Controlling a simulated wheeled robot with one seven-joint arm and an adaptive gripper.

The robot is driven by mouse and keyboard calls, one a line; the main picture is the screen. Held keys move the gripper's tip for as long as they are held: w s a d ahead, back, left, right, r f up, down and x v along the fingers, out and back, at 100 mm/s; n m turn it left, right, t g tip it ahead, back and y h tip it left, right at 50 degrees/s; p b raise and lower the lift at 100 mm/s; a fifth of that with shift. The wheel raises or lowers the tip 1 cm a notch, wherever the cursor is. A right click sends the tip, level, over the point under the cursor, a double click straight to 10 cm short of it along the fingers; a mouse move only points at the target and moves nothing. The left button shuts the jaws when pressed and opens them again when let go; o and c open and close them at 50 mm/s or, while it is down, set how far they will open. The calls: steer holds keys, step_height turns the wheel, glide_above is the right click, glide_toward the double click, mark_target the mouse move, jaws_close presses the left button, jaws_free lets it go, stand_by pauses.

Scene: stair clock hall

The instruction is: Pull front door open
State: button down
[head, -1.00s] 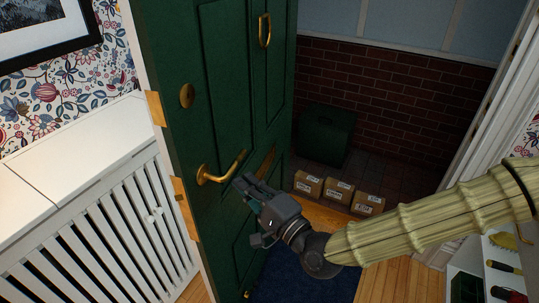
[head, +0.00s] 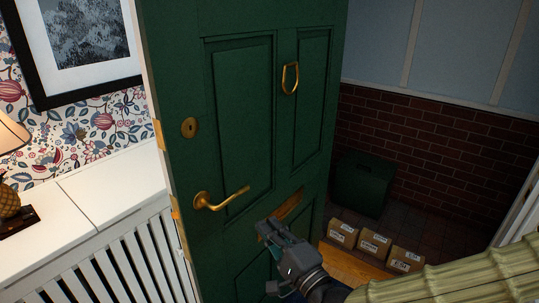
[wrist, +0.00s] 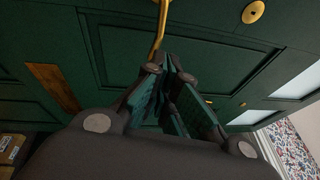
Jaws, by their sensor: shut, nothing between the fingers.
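The green front door (head: 235,120) stands open, its brass-edged side toward the left of the head view. Its brass lever handle (head: 222,199) is on the left part, below a round brass lock plate (head: 189,127). My gripper (head: 268,228) is in front of the door, below and right of the lever and apart from it in the head view. In the wrist view the fingers (wrist: 178,85) are shut and empty, and the lever (wrist: 158,35) shows just beyond them. Whether they touch it is unclear there. My gripper partly covers the brass letter slot (head: 292,203).
A white slatted radiator cover (head: 105,215) stands left of the door, with a lamp (head: 12,135) on it. Beyond the doorway are several parcels (head: 374,244), a dark green box (head: 364,184) and a brick wall (head: 425,150).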

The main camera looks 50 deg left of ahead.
steer(key=s+d+f+b, duration=0.2)
steer(key=s+d, duration=0.2)
steer(key=d, duration=0.8)
steer(key=shift+d, duration=0.1)
